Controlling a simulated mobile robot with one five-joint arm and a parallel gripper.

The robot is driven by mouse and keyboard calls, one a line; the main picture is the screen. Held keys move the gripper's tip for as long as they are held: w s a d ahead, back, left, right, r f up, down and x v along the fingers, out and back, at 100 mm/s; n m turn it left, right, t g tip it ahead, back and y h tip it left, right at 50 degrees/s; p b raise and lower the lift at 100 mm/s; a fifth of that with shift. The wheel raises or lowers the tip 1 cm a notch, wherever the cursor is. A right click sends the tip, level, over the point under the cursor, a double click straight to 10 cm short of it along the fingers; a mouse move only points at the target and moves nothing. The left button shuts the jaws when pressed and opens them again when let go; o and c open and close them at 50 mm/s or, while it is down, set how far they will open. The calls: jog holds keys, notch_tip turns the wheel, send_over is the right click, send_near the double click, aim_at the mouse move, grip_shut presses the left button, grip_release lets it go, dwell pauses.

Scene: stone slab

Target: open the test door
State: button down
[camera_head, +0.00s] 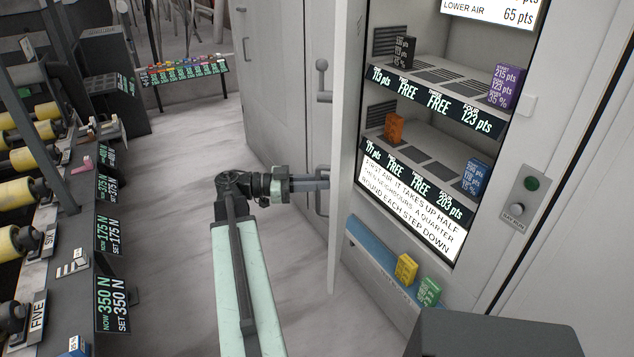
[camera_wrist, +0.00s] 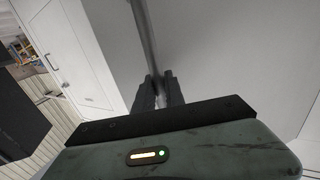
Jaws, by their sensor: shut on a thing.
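The test door (camera_head: 346,140) is a tall pale panel seen nearly edge-on in the head view. It stands swung out from the front of a lit cabinet, whose shelves show to its right. A grey bar handle (camera_head: 322,204) is on the door's left side. My gripper (camera_head: 325,184) reaches in from the left and is shut on this handle. In the wrist view, the handle bar (camera_wrist: 146,35) runs down between the two dark fingers of my gripper (camera_wrist: 158,80), against a pale panel. The fingers hide part of the bar.
Inside the cabinet are a dark box (camera_head: 404,51), purple box (camera_head: 504,87), orange box (camera_head: 394,128) and blue box (camera_head: 476,177). Yellow (camera_head: 406,268) and green boxes (camera_head: 429,291) sit on a low ledge. A roller machine (camera_head: 60,200) stands left. The floor (camera_head: 180,170) between is clear.

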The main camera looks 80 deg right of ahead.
jog(key=shift+w, duration=0.3)
jog(key=c, duration=1.4)
grip_release()
jog(key=shift+w, duration=0.1)
jog(key=v, duration=0.7)
jog(key=shift+w+a, duration=0.2)
jog(key=shift+w, duration=0.15)
jog(key=shift+r, duration=0.1)
